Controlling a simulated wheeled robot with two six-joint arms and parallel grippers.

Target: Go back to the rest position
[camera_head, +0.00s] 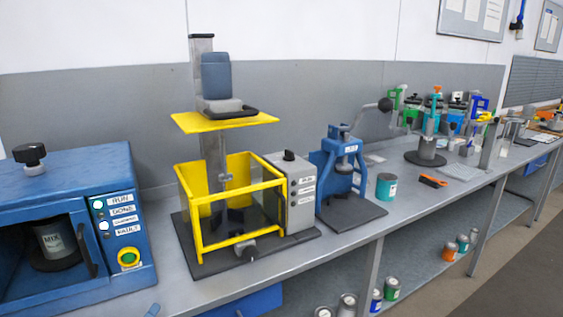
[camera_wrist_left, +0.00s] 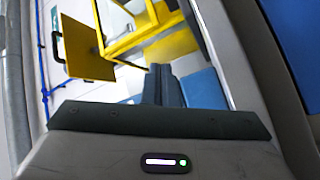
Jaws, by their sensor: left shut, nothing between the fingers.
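My left gripper (camera_wrist_left: 160,85) shows in the left wrist view with its dark fingers shut together and nothing between them. In the head view only what looks like its blue-grey tip (camera_head: 152,310) shows at the bottom edge, in front of the bench near the blue oven-like box. The rest of that arm is out of the head view. My right gripper is in neither view.
A blue box (camera_head: 62,178) holds a can (camera_head: 52,240) behind its door. Beside it stands a yellow-guarded agitator (camera_head: 187,235) with a raised yellow plate (camera_head: 190,122). A blue press (camera_head: 328,165) and teal can (camera_head: 386,187) stand farther right. Cans sit on the lower shelf.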

